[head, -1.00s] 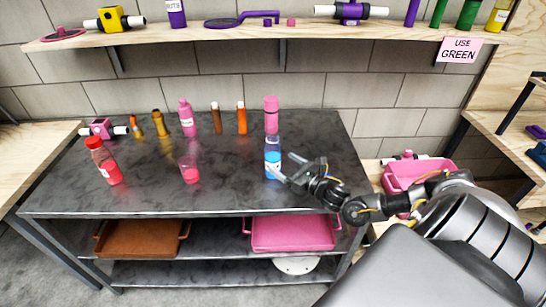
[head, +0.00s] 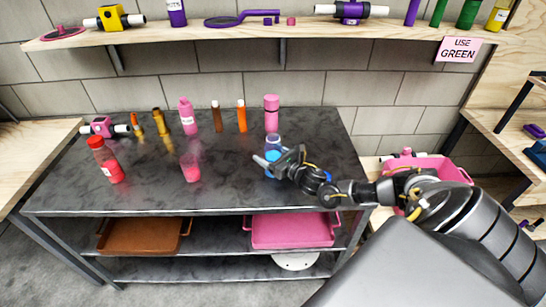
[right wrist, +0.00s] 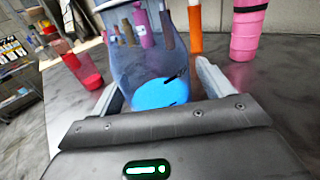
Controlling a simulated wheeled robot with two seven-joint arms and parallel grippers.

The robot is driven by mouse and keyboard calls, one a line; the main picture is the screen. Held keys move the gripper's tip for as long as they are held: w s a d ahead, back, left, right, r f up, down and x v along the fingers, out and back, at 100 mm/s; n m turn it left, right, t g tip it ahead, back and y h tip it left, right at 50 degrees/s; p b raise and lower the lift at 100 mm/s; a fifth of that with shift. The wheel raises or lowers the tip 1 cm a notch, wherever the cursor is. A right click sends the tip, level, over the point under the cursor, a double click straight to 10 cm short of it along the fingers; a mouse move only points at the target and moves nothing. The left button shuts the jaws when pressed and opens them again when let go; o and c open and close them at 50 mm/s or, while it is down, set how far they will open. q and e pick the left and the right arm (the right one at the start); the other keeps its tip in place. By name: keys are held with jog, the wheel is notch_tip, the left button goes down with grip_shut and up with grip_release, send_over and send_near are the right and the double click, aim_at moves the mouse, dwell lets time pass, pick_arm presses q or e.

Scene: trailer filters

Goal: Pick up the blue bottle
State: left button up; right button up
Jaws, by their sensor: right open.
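The blue bottle (head: 273,142) stands on the dark table, a clear vessel with blue liquid low inside. In the head view my right gripper (head: 268,162) is in front of it and hides much of its lower part. In the right wrist view the bottle (right wrist: 150,75) is between the two open fingers (right wrist: 160,92), one on each side. Whether either finger touches it, I cannot tell. My left gripper is not in view.
A pink bottle (head: 271,114) stands behind the blue one. An orange tube (head: 241,116), a brown tube (head: 217,117), a clear pink-filled vessel (head: 191,170) and a red bottle (head: 105,160) stand to the left. The front of the dark table (head: 225,197) is clear.

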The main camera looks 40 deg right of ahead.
jog(key=c, duration=1.3)
jog(key=shift+o, duration=0.2)
jog(key=shift+r, duration=0.15)
jog(key=shift+r+b, duration=0.45)
jog(key=shift+r, duration=0.65)
jog(key=s+a+r+b, duration=0.3)
jog(key=s+a+r, duration=0.6)
jog(key=s+r, duration=0.1)
jog(key=shift+a+r, duration=0.25)
jog(key=shift+a, duration=0.05)
